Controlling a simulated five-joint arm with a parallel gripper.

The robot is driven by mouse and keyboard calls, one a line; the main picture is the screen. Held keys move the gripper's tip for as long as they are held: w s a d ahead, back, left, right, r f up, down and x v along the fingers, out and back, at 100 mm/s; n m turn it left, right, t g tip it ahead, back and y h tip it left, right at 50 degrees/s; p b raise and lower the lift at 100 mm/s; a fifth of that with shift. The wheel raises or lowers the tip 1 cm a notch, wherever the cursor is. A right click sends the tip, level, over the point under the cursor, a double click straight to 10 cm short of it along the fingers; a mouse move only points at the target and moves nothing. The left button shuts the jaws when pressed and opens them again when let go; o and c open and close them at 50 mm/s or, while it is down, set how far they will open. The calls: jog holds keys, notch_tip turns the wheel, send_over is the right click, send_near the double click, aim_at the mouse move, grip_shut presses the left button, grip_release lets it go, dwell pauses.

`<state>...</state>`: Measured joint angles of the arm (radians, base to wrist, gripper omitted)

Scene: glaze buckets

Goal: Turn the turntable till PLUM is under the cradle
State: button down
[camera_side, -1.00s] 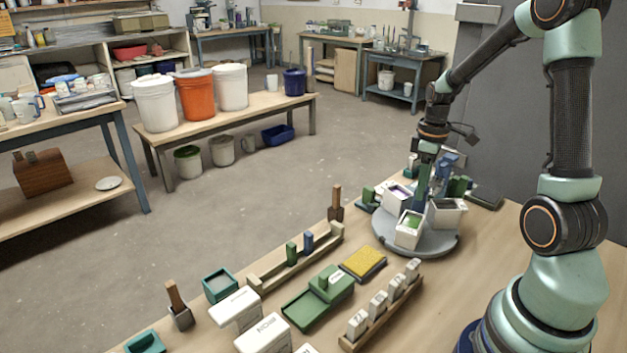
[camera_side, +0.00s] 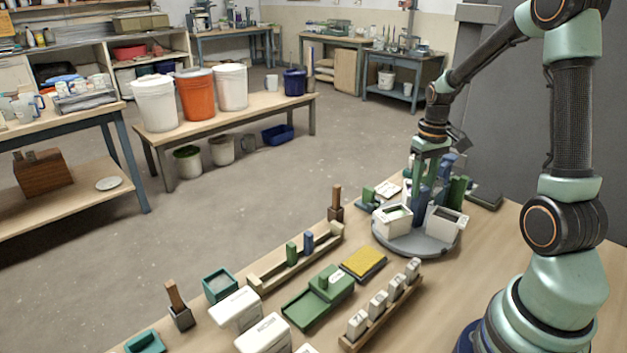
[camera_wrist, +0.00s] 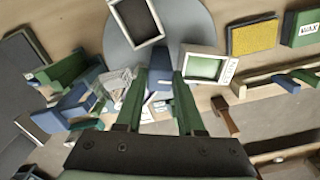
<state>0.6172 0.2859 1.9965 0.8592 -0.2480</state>
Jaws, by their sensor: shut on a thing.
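The turntable (camera_side: 415,246) is a round grey disc at the table's far right; it also shows in the wrist view (camera_wrist: 195,22). On it a white bucket with green contents (camera_side: 392,219) stands at the left and a white bucket with dark contents (camera_side: 446,222) at the right. In the wrist view they are the green-filled bucket (camera_wrist: 206,67) and the dark-filled bucket (camera_wrist: 135,20). My gripper (camera_wrist: 160,78) is shut on a blue upright piece (camera_wrist: 160,58) over the turntable. I cannot read PLUM on any bucket, nor tell which part is the cradle.
Green and blue blocks (camera_wrist: 62,70) stand close beside the turntable. A yellow pad (camera_side: 363,263), a green box (camera_side: 318,297), a rack of small white blocks (camera_side: 382,306) and a wooden rail (camera_side: 298,258) lie in front. Bare table shows right of the rack.

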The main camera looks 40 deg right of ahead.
jog(key=m, duration=0.3)
jog(key=shift+m, duration=0.3)
jog(key=m, duration=0.4)
jog(key=shift+r, duration=0.1)
jog(key=c, duration=0.6)
grip_release()
jog(key=shift+r, duration=3.45)
